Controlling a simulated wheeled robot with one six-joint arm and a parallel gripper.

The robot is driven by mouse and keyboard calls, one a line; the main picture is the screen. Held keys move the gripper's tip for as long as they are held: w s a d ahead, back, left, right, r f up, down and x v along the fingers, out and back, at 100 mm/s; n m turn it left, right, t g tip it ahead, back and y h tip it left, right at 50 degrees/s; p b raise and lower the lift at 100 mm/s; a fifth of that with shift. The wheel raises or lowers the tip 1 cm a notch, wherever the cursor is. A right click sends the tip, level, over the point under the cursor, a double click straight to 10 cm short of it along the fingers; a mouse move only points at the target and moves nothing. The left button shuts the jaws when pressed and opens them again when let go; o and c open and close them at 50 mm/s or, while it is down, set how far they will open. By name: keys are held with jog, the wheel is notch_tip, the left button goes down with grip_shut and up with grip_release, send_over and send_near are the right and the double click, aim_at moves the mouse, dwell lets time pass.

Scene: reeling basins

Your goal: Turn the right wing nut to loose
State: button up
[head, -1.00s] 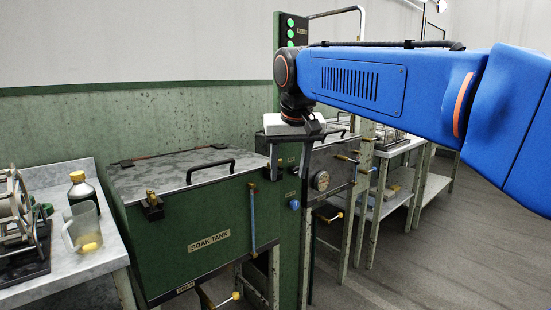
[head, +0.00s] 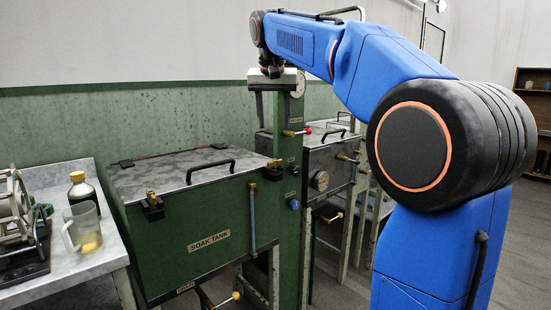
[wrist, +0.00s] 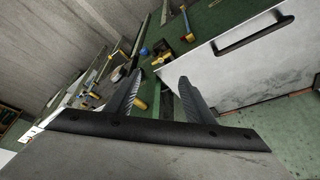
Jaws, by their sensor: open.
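The green soak tank (head: 200,262) stands left of centre in the head view, its grey lid (head: 170,172) down. The right wing nut (head: 273,170) is a small brass piece at the lid's front right corner. Its wing angle is too small to tell. A second brass wing nut (head: 152,208) is at the front left corner. My gripper (head: 273,118) is open and empty, pointing down above the right wing nut and apart from it. In the wrist view the gripper (wrist: 159,80) fingers are spread, with a brass fitting (wrist: 163,58), seemingly this wing nut, beyond their tips.
A black lid handle (head: 210,171) rises from the lid. A green post (head: 289,150) with knobs stands just right of the tank, near my gripper. A second basin (head: 325,160) is behind it. A bench (head: 90,262) at left holds a jug (head: 82,227) and bottle.

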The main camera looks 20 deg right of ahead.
aim_at(276, 161)
jog(key=x, duration=1.4)
jog(key=shift+w+d+f, duration=0.1)
jog(key=shift+w+f, duration=0.15)
jog(key=shift+f, duration=0.1)
